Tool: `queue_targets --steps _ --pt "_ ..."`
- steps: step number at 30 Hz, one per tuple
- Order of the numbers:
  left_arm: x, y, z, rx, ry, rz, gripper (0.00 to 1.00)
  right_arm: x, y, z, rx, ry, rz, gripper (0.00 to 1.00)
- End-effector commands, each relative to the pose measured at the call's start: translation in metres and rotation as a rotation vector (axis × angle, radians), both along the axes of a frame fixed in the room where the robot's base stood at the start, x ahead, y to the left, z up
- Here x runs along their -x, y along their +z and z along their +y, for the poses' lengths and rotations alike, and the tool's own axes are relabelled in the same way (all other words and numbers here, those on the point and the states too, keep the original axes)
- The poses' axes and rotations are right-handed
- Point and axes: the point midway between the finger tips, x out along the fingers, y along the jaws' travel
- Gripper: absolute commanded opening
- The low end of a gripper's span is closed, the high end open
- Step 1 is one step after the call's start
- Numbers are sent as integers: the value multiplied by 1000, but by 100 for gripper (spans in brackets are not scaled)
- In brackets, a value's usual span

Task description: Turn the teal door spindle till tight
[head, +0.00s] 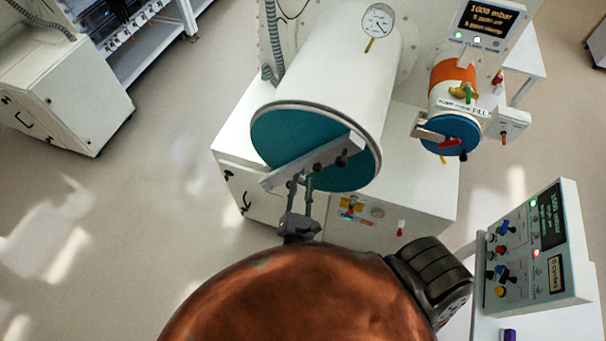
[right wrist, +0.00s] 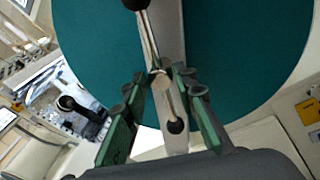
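The teal door (head: 283,130) closes the front of a large white cylinder, with a grey bar (head: 318,160) slanting across it. In the right wrist view the teal door (right wrist: 100,45) fills the back. The spindle (right wrist: 160,78) has a thin metal cross handle with black ball ends, one (right wrist: 176,127) low between my fingers. My right gripper (right wrist: 160,76) is open, its green-padded fingers on either side of the spindle hub, with small gaps seeming to show. In the head view my right gripper (head: 302,186) is at the bar, partly hiding the handle. My left gripper is out of view.
A smaller chamber with a blue door (head: 449,135) and red handle is at the right. A control panel (head: 530,250) stands at the right front. A gauge (head: 378,20) sits on top of the cylinder.

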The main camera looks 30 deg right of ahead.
Motion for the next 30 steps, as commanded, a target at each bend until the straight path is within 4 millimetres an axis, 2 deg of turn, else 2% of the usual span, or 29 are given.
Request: queue_targets --steps 6,17,28,30 --pt "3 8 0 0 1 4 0 -20 1 -15 -2 0 0 26" --pt "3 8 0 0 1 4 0 -25 -1 -18 -3 0 1 26" --pt "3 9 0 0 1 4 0 -24 -1 -18 -3 0 1 0" --pt "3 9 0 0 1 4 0 -24 -1 -18 -3 0 1 0"
